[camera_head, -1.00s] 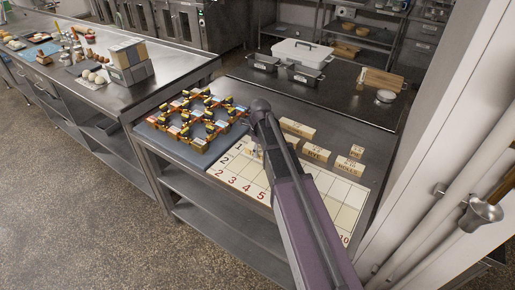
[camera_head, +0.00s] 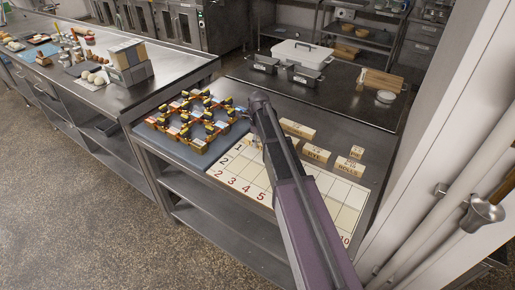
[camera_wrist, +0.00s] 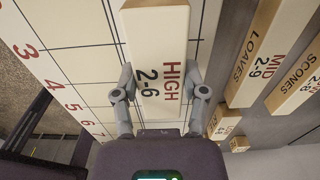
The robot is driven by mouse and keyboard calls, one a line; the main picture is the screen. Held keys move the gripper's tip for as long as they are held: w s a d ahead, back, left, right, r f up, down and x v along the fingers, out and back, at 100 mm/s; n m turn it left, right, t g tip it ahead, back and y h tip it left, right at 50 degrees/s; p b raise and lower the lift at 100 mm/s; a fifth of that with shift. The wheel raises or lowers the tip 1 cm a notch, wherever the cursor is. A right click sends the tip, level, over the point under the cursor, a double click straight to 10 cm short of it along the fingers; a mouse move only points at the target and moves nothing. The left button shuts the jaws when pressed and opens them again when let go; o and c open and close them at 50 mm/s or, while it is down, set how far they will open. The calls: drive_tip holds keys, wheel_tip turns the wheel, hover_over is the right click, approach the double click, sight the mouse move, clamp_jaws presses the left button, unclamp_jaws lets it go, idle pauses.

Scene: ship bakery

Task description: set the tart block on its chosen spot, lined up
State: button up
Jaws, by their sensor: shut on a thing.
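A long cream block (camera_wrist: 152,35) marked "HIGH 2-6" is between the fingers of my gripper (camera_wrist: 160,82) in the wrist view. The fingers are shut on its sides. No tart name is readable on the face I see. The block lies over the pale numbered grid (camera_wrist: 85,75), roughly along its lines; I cannot tell if it touches the grid. In the head view the grid (camera_head: 318,182) shows right of the blue mat, and my arm hides the gripper and most or all of the block.
Other labelled blocks stand right of the grid, including LOAVES (camera_wrist: 255,55) and SCONES (camera_wrist: 298,82). In the head view, several blocks (camera_head: 316,155) line the grid's far side. A blue mat (camera_head: 208,157) holds many small orange, yellow and black pieces. The grid's right part is clear.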

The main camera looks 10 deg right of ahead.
sight(258, 140)
drive_tip(key=shift+s+f+b, duration=0.1)
drive_tip(key=shift+f+b, duration=1.35)
drive_tip(key=shift+f, duration=0.3)
drive_tip(key=shift+f, duration=0.1)
drive_tip(key=o, duration=1.2)
wheel_tip(258, 140, up, 12)
drive_tip(key=p, duration=1.2)
drive_tip(key=shift+s, duration=0.1)
